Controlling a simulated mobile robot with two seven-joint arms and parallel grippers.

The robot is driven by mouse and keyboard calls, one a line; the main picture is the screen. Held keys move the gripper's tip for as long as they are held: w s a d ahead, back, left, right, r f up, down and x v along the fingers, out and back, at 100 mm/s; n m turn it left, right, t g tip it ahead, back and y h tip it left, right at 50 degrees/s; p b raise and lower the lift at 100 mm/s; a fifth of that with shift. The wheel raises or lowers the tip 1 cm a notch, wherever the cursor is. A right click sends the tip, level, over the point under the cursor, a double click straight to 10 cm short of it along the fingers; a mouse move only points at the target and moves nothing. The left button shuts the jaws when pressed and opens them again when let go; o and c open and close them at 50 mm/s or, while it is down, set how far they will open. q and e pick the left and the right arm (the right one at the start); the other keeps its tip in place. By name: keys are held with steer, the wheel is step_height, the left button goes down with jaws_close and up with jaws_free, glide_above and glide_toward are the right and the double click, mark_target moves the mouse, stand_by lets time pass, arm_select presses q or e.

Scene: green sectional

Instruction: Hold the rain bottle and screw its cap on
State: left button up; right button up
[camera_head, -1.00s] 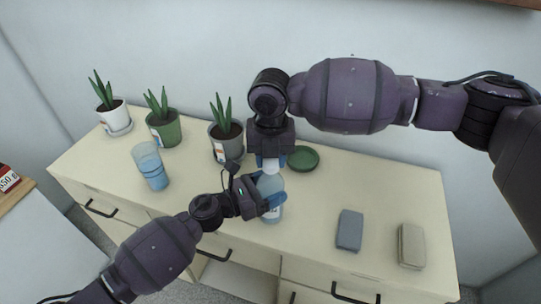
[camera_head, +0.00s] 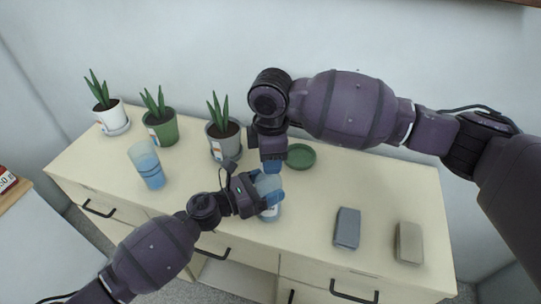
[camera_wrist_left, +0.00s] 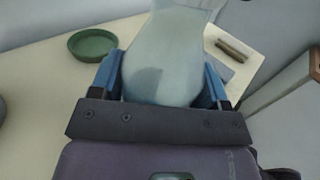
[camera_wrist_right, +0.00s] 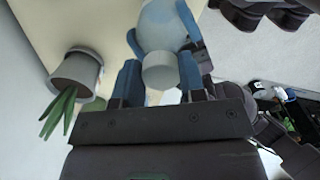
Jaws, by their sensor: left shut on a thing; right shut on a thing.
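The pale blue translucent bottle (camera_head: 269,186) is held upright above the front middle of the cabinet top. My left gripper (camera_head: 264,196) is shut around its body. The left wrist view shows the bottle (camera_wrist_left: 165,55) between both blue fingers. My right gripper (camera_head: 271,163) is directly above the bottle, pointing down. In the right wrist view the white cap (camera_wrist_right: 160,71) is between its blue fingers, at the bottle's neck end. The cap is hidden behind a finger in the head view. I cannot tell how far it is threaded.
A green saucer (camera_head: 300,164) lies just right of my right gripper. Three potted plants stand along the back left, the grey pot (camera_head: 222,146) nearest. A blue glass (camera_head: 150,170) stands left. A blue-grey block (camera_head: 347,228) and a beige block (camera_head: 408,242) lie at right.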

steer(key=m, duration=0.4)
steer(key=shift+s+m, duration=0.2)
steer(key=shift+m, duration=0.1)
steer(key=m, duration=0.4)
steer(key=shift+s+a, duration=0.1)
steer(key=m, duration=0.4)
steer(key=shift+a+m, duration=0.1)
steer(key=shift+m, duration=0.3)
steer(key=m, duration=0.4)
steer(key=shift+s+a+m, duration=0.1)
steer(key=shift+a+m, duration=0.05)
steer(key=shift+m, duration=0.25)
steer(key=m, duration=0.4)
steer(key=shift+a+m, duration=0.15)
steer(key=shift+m, duration=0.25)
steer(key=m, duration=0.4)
steer(key=shift+a+m, duration=0.1)
steer(key=shift+m, duration=0.3)
steer(key=m, duration=0.4)
steer(key=shift+w, duration=0.2)
steer(key=m, duration=0.4)
steer(key=shift+w, duration=0.1)
steer(key=o, duration=1)
steer(key=shift+f, duration=0.1)
steer(key=shift+c, duration=0.2)
